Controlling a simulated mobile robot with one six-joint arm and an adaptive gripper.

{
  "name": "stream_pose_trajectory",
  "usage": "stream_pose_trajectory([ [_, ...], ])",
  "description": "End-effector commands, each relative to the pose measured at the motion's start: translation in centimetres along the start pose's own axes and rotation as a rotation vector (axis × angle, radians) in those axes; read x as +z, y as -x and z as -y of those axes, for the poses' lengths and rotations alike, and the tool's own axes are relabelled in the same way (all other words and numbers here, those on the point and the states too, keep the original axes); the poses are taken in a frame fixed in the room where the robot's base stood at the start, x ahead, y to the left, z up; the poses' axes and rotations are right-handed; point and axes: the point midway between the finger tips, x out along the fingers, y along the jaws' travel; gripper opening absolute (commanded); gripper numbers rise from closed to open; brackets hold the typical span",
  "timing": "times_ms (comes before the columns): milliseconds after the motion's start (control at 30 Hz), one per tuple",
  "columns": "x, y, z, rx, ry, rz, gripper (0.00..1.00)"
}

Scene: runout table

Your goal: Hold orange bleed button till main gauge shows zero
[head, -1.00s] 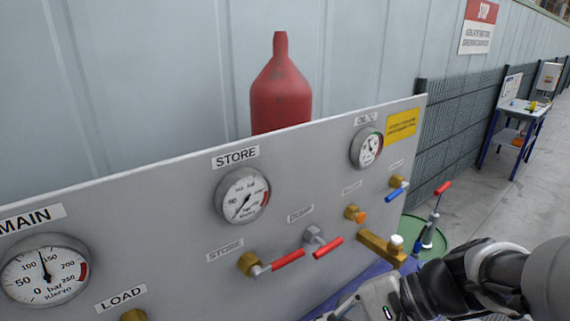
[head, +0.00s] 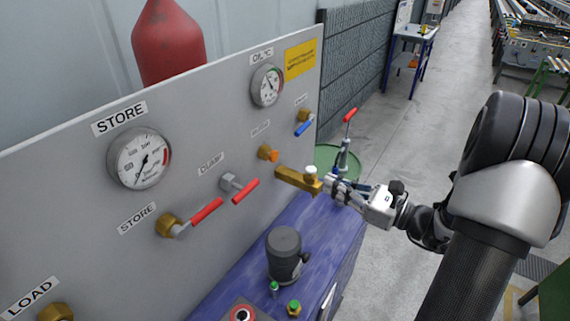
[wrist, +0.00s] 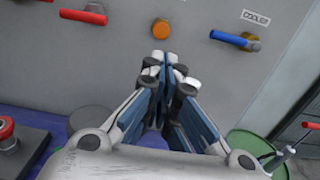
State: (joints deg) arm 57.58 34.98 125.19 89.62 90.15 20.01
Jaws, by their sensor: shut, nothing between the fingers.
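The orange bleed button (head: 270,153) sits in a brass collar on the grey panel (head: 200,100). It shows as an orange disc in the wrist view (wrist: 160,28). My gripper (head: 333,184) is shut and empty, in front of the panel and to the right of and below the button. In the wrist view its closed fingertips (wrist: 162,62) point at the panel just below the button, with a gap between them in the picture.
A brass block with a white cap (head: 311,172) juts out beside my fingers. Red levers (head: 207,212) and a blue lever (head: 304,128) stick out from the panel. A dark cylinder (head: 284,255) stands on the blue bench (head: 345,225).

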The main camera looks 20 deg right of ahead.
Motion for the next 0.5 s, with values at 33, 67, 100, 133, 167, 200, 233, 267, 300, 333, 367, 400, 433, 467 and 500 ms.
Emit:
stream_pose_trajectory([
  [33,0.0,0.0,0.0,0.001,0.001,0.0,0.0],
  [67,0.0,0.0,0.0,0.001,0.001,0.0,0.0],
  [100,0.0,0.0,0.0,0.001,0.001,0.0,0.0],
  [133,0.0,0.0,0.0,0.002,0.001,-0.001,0.0],
  [167,0.0,0.0,-0.1,0.002,0.002,-0.001,0.0],
  [200,0.0,-0.1,-0.1,0.002,0.002,-0.001,0.0],
  [233,0.0,-0.1,-0.1,0.003,0.002,-0.001,0.0],
  [267,0.0,-0.2,-0.1,0.003,0.002,-0.001,0.0],
  [300,0.0,-0.4,-0.1,0.004,0.003,-0.002,0.0],
  [333,0.0,-0.7,-0.1,0.005,0.003,-0.002,0.0],
  [367,-0.1,-0.9,-0.1,0.006,0.003,-0.002,0.0],
  [400,-0.1,-1.4,-0.1,0.006,0.003,-0.002,0.0],
  [433,-0.1,-1.9,-0.2,0.008,0.003,-0.002,0.0],
  [467,-0.1,-2.4,-0.2,0.008,0.004,-0.001,0.0],
  [500,-0.1,-3.2,-0.2,0.009,0.004,-0.001,0.0],
])
